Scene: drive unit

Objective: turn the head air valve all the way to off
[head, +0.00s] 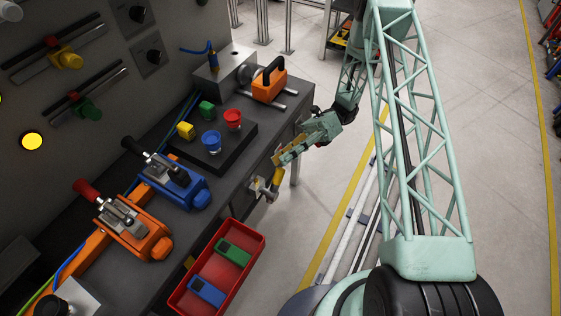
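A valve with a yellow lever (275,182) is mounted low on the front side of the bench, with a pale metal body at its left; I take it to be the head air valve. The lever is tilted, with its upper end toward my gripper. My gripper (279,161) is just above the lever, with its fingers directed down and left at it. The fingertips are small and overlap the lever's upper end in this view. I cannot tell whether they touch it or whether they are open or shut.
A red tray (259,240) with a green and a blue block juts out below the valve. Open floor lies right of my arm.

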